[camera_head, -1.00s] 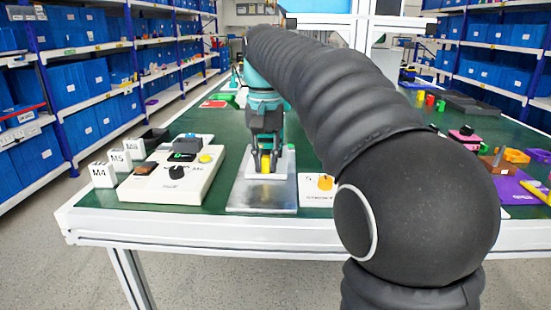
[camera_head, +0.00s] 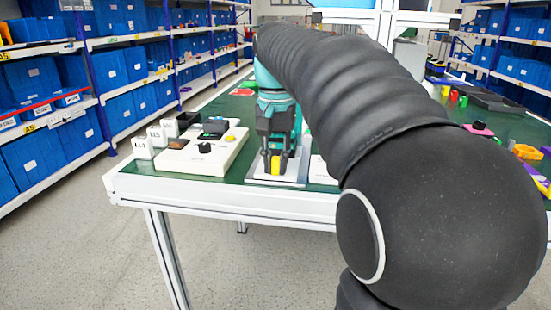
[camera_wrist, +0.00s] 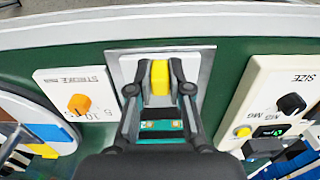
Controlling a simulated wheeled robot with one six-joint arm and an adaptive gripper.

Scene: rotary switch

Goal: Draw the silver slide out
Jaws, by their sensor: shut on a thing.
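The silver plate (camera_wrist: 210,62) lies flat near the table's front edge and shows under my gripper in the head view. A pale, lighter plate (camera_wrist: 129,68) sits on it, with its front edge close to the silver plate's front edge. A yellow handle (camera_wrist: 160,76) stands upright on the pale plate; it also shows in the head view (camera_head: 275,166). My gripper (camera_head: 276,158) points down and is shut on the yellow handle, one finger on each side. The fingers and palm hide the rear of the plates.
In the wrist view, a white panel with an orange knob (camera_wrist: 79,103) is on the left. A white SIZE panel with a black knob (camera_wrist: 291,104) is on the right. White blocks (camera_head: 142,147) stand at the table's left edge. Green tabletop (camera_wrist: 235,60) shows between them.

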